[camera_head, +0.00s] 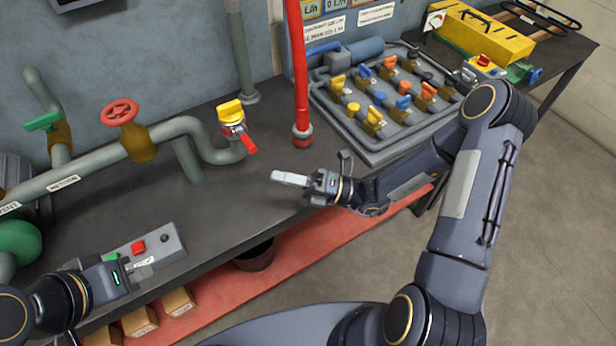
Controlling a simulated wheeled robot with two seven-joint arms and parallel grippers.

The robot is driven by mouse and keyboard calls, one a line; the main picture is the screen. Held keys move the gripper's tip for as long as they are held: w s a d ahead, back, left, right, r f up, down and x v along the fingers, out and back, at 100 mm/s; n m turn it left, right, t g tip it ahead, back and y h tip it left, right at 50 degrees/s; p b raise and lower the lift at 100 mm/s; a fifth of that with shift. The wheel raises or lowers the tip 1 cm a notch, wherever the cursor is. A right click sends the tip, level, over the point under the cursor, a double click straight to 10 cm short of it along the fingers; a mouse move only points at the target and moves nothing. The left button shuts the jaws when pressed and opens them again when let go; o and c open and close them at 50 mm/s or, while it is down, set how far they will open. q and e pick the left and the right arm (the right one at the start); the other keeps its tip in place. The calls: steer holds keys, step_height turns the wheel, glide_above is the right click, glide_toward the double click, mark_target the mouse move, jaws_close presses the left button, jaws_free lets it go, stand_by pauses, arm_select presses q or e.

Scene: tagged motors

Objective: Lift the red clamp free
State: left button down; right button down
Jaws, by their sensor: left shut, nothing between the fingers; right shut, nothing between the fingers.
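The small red clamp (249,146) sits at the end of the grey pipe, just under a yellow valve cap (230,111). It slants down to the right. My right gripper (277,177) is shut and empty, above the bench to the lower right of the clamp and apart from it. Its fingers point left. My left gripper (149,262) is shut and empty at the lower left, over or near the grey button box, well away from the clamp. I cannot tell whether it touches the box.
A grey pipe (100,166) with a red handwheel (119,112) runs along the left. A red upright pipe (299,75) stands right of the clamp. A tray of valves (370,150) and a yellow toolbox (484,30) are at the right. The dark bench (225,205) is clear mid-front.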

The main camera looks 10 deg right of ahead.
mark_target(246, 141)
steer(key=w+a+r, duration=0.1)
steer(key=w+a+r+p, duration=0.1)
steer(key=w, duration=0.1)
steer(key=shift+w+a, duration=0.15)
steer(key=shift+w, duration=0.05)
step_height(246, 141, up, 3)
steer(key=m+h+p, duration=0.1)
steer(key=p, duration=0.4)
steer(key=shift+m+t, duration=0.3)
steer(key=shift+f, duration=0.1)
